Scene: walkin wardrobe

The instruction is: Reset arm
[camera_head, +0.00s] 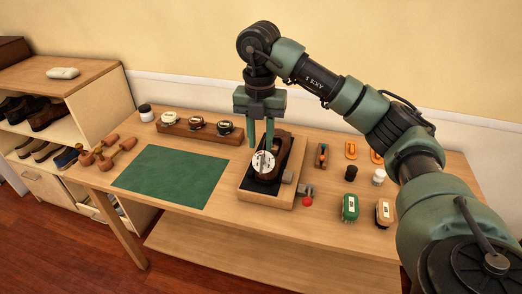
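My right arm comes in from the right and bends over the table. My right gripper (260,146) points down with its two green fingers apart and nothing visible between them. It is over, or just behind, a dark brown shoe (283,150) on a wooden tray (247,200) with a dark mat. A round object with a white label (263,163) shows at the shoe, just below the fingertips. I cannot tell whether the fingers touch anything. My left gripper is not in view.
A green mat (172,177) lies clear on the wooden table. Behind it is a rack (200,132) with several round tins. Wooden shoe trees (105,152) lie at the left. Brushes, including a green one (349,207), and small jars stand at the right. A shoe shelf (93,75) stands left.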

